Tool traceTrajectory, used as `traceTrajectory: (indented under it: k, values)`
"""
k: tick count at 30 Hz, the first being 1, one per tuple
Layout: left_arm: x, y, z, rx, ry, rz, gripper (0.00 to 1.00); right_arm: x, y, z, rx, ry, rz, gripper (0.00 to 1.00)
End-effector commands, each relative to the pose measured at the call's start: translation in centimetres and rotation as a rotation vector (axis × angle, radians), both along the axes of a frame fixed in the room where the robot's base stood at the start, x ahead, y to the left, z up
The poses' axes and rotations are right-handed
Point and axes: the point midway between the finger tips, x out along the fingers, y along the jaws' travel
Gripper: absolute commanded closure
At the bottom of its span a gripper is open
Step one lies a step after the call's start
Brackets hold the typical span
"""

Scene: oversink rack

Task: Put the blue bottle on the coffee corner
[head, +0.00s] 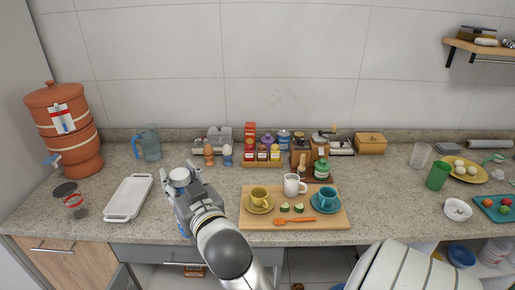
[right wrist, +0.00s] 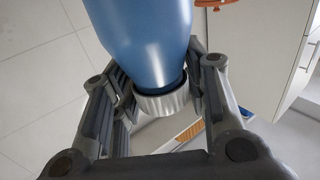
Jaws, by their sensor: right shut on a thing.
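The blue bottle (right wrist: 145,40) fills the top middle of the right wrist view, with a silver ribbed band at its end. My right gripper (right wrist: 160,105) is shut on it there, fingers on both sides. In the head view my right gripper (head: 184,196) is over the front of the counter, between the white tray and the wooden board. A pale round cap (head: 180,176) shows at the gripper; most of the bottle is hidden. I cannot tell for certain which spot is the coffee corner; a brown wooden set with a green jar (head: 322,170) stands behind the board. My left gripper is not in view.
A wooden board (head: 262,219) with two cups and a small white jug lies right of my gripper. A white tray (head: 128,197) lies to the left. A blue pitcher (head: 149,143), egg cups and jars stand along the wall. Bare counter (head: 390,200) is right of the board.

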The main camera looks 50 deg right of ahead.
Motion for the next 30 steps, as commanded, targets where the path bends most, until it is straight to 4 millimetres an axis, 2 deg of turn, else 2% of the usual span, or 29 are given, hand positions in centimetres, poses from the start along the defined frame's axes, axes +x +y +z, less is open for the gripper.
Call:
traceTrajectory:
  k: [5, 14, 20, 21, 27, 30]
  values:
    - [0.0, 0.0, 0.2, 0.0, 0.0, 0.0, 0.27, 0.5, -0.4, -0.2, -0.003, -0.002, 0.0, 1.0]
    - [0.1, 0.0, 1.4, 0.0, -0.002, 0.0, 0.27, 4.2, -3.6, -2.1, -0.005, -0.002, 0.0, 1.0]
    - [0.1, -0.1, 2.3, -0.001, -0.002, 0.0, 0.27, 7.2, -6.2, -3.8, -0.003, 0.0, -0.001, 1.0]
    - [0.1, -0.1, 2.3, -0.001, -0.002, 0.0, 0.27, 7.6, -6.4, -4.9, -0.001, 0.001, -0.001, 1.0]
    - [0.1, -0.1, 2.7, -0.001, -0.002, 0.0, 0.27, 9.4, -8.0, -7.8, 0.0, -0.001, 0.0, 1.0]
    - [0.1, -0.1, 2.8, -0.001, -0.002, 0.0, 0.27, 10.0, -8.4, -8.6, 0.0, -0.004, 0.0, 1.0]
